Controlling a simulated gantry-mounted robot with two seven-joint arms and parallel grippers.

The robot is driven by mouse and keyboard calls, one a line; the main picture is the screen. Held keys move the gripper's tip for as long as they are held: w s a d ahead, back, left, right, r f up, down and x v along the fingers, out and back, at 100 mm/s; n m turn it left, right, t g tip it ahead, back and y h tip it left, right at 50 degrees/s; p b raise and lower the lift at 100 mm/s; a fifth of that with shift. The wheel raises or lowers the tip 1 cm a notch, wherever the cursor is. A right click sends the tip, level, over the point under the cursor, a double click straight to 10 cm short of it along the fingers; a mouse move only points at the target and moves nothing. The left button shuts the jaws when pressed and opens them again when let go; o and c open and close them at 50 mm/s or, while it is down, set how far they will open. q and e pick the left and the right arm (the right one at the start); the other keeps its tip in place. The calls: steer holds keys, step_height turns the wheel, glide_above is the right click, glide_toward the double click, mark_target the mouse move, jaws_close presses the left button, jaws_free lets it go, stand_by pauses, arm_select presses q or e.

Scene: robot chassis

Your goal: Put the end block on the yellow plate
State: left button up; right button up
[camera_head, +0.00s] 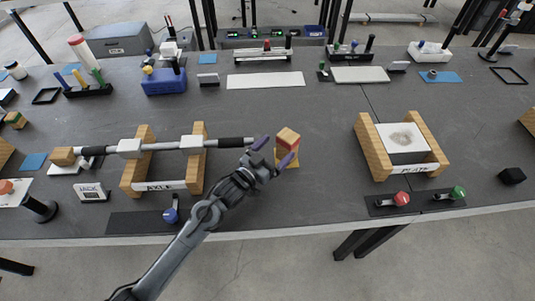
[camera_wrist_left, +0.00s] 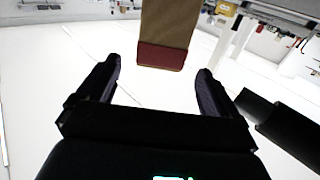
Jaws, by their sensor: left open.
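The end block (camera_head: 288,137), a wooden block with a reddish part, stands right of the axle's black end. A small yellow-tan patch, likely the yellow plate (camera_head: 292,163), shows at its foot, partly hidden by my gripper. My left gripper (camera_head: 275,151) is open at the block, one finger to its left and one in front. In the left wrist view the block (camera_wrist_left: 166,30) shows tan with a dark red end, just beyond and between the spread fingertips (camera_wrist_left: 159,68). No finger clearly touches it. My right gripper is not in view.
The axle bar (camera_head: 170,145) rests across a wooden stand (camera_head: 139,165) on the left; its black end is close beside my gripper. A wooden plate stand (camera_head: 368,145) is at right, with red (camera_head: 402,198) and green (camera_head: 458,192) knobs in front. Dark table between is clear.

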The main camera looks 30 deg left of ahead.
arm_select(q)
steer(key=shift+v, duration=1.7)
